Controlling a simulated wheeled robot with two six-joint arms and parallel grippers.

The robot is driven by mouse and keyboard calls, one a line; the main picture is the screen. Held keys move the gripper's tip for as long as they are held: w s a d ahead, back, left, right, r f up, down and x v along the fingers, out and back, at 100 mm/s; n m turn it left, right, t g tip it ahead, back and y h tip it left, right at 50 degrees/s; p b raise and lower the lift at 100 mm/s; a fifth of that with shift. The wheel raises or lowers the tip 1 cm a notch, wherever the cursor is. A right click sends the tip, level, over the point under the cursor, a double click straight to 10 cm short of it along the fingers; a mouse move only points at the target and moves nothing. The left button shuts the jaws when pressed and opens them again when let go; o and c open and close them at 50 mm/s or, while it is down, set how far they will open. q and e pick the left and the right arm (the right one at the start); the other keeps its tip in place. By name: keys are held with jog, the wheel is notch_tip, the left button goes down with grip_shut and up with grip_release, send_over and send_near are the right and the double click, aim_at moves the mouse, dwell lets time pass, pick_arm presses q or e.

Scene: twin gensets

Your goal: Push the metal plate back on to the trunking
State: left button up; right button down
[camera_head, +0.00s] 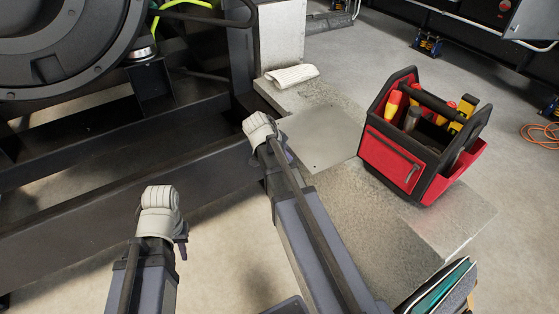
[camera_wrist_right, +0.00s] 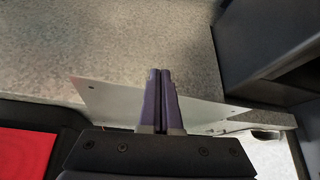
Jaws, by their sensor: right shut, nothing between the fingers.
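The metal plate (camera_head: 322,137) is a thin grey sheet with small holes, lying skewed on the grey trunking (camera_head: 392,235) beside the tool bag. In the right wrist view the plate (camera_wrist_right: 110,100) lies across the trunking (camera_wrist_right: 110,40), partly behind my fingers. My right gripper (camera_wrist_right: 158,85) is shut and empty, its tips in front of the plate; I cannot tell if they touch it. In the head view my right gripper (camera_head: 262,130) is at the plate's left side, its fingers hidden.
A red and black tool bag (camera_head: 400,155) with tools stands on the trunking right of the plate. A white glove or cloth (camera_head: 292,75) lies behind the plate. Dark genset frame beams (camera_head: 110,205) run along the left. Folders (camera_head: 440,290) stand at lower right.

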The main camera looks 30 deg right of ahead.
aim_at(310, 142)
jog(key=shift+w+d, duration=0.2)
jog(key=shift+d, duration=0.5)
jog(key=d, duration=0.3)
jog(key=w+d, duration=0.1)
jog(key=d, duration=0.2)
jog(key=w+d, duration=0.1)
jog(key=d, duration=0.2)
jog(key=shift+w, duration=0.25)
